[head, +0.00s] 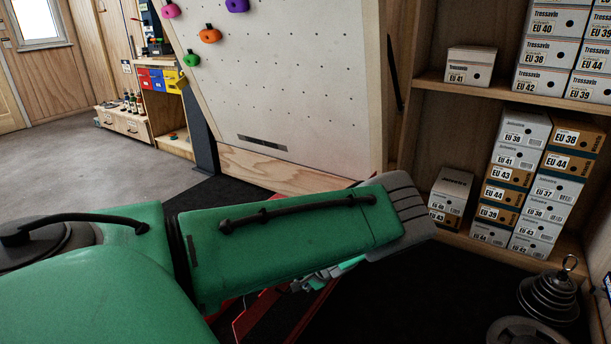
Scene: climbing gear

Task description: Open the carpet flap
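Dark carpet (420,290) covers the floor in front of the climbing wall and shelves. It also shows as a dark strip to the left of the wall's foot. I cannot make out a flap or a raised edge in it. My green arm stretches in from the left across the lower middle and hides much of the carpet. No gripper fingers can be made out. Small metal and red parts show under the arm, and I cannot tell what they are.
A white climbing wall (290,80) with coloured holds leans at the back. Shelves (455,85) with shoe boxes stand at the right. Stacked dark weights (548,297) sit on the floor at lower right. Grey floor (100,180) lies clear at the left.

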